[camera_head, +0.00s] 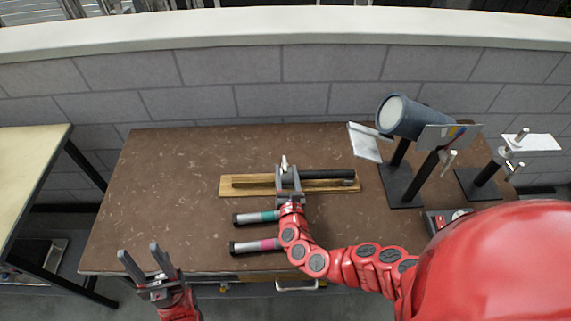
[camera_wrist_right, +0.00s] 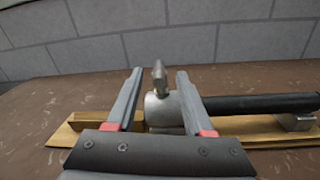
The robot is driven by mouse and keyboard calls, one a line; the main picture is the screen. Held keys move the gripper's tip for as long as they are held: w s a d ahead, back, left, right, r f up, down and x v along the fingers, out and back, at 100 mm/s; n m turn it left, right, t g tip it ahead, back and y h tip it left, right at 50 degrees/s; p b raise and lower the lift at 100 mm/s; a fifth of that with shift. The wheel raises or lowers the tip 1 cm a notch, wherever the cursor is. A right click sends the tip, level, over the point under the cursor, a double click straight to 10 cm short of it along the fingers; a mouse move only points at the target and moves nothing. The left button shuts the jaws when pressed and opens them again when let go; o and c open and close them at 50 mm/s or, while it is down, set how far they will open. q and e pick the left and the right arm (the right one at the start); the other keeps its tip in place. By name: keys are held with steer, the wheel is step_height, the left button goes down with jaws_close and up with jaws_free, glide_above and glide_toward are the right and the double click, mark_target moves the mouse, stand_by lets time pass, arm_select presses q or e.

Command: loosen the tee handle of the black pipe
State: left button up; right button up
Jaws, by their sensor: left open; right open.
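The black pipe (camera_head: 328,174) lies along a wooden board (camera_head: 225,189) on the brown table. A silver clamp body (camera_wrist_right: 161,110) sits at the pipe's left end in the right wrist view. The small grey tee handle (camera_head: 284,163) stands up from it, and it also shows in the right wrist view (camera_wrist_right: 159,78). My right gripper (camera_head: 288,172) is open, with its fingers either side of the tee handle and a gap to each. I cannot tell whether its fingertips reach past it.
A spotlight (camera_head: 402,117) on a stand and a second stand (camera_head: 487,174) are at the right. The table's left part is clear.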

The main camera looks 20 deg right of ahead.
steer(key=shift+x, duration=1.1)
jaws_close()
